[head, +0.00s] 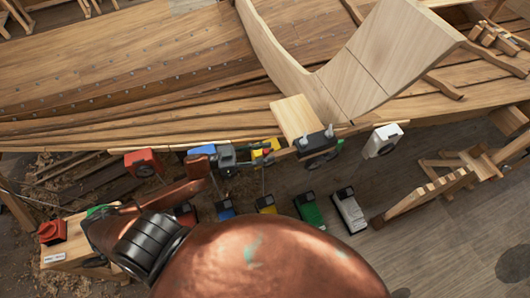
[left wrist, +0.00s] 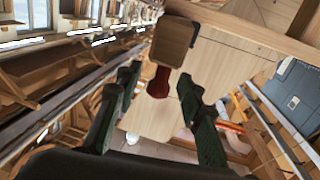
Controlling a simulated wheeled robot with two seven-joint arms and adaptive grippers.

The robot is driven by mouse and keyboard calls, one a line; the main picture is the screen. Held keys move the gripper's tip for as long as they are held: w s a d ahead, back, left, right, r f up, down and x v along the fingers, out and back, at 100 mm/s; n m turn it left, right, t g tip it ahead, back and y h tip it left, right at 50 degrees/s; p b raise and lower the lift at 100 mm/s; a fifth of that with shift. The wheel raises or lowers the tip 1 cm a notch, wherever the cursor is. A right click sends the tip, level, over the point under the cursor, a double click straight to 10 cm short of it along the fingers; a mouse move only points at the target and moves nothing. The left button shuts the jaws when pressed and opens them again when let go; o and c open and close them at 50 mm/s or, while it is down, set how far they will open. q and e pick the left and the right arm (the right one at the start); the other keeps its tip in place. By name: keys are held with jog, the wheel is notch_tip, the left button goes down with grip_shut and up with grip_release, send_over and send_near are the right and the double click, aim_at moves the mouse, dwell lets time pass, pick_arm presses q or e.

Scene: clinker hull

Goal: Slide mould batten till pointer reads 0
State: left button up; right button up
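In the left wrist view, my left gripper (left wrist: 158,100) has its two dark green fingers spread apart. A red knob (left wrist: 158,82) below a brown wooden block (left wrist: 174,42) shows between them, not clasped. I cannot tell if it touches a finger. A broad, pale curved mould (head: 385,55) stands across the hull (head: 130,50). I cannot single out the batten or read any pointer. My right gripper is not in view.
Below the hull edge hang a red device (head: 143,162) and a white one (head: 382,140). Several coloured blocks, including a green one (head: 308,210), stand lower down. A wooden box with a red knob (head: 52,232) is at left. Wooden trestles stand at right, with bare floor beside them.

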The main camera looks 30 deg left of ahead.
pick_arm(q)
jog(key=shift+s, duration=0.1)
jog(key=v, duration=1.2)
dwell(0.4)
